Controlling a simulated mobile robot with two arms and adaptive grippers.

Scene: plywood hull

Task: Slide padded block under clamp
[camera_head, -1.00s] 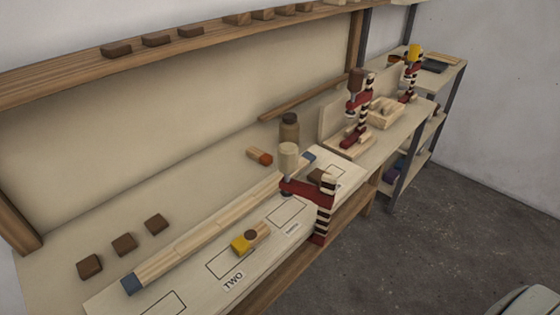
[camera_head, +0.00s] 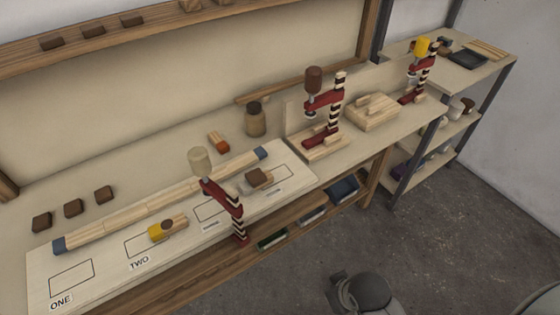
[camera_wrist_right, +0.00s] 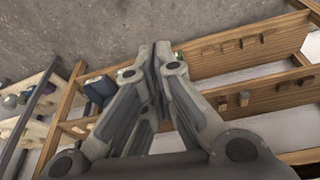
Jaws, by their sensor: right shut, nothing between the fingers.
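A red clamp with a pale handle (camera_head: 222,194) grips the front edge of the long labelled board (camera_head: 100,276). A wood block with a dark brown top (camera_head: 258,178), which may be the padded block, lies on the board just right of this clamp, apart from it. A yellow-ended wood piece (camera_head: 160,232) with a dark round top lies at the box marked TWO. My right gripper (camera_wrist_right: 157,48) is shut and empty in the right wrist view. Part of my right arm shows low in the head view, over the floor in front of the bench. My left gripper is out of view.
A long wooden strip (camera_head: 155,205) with blue ends lies along the board. Dark blocks (camera_head: 73,208) and a brown jar (camera_head: 255,120) stand behind. Red clamps with a brown handle (camera_head: 322,108) and a yellow handle (camera_head: 416,75) stand farther right. A shelf (camera_head: 300,218) runs below the bench.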

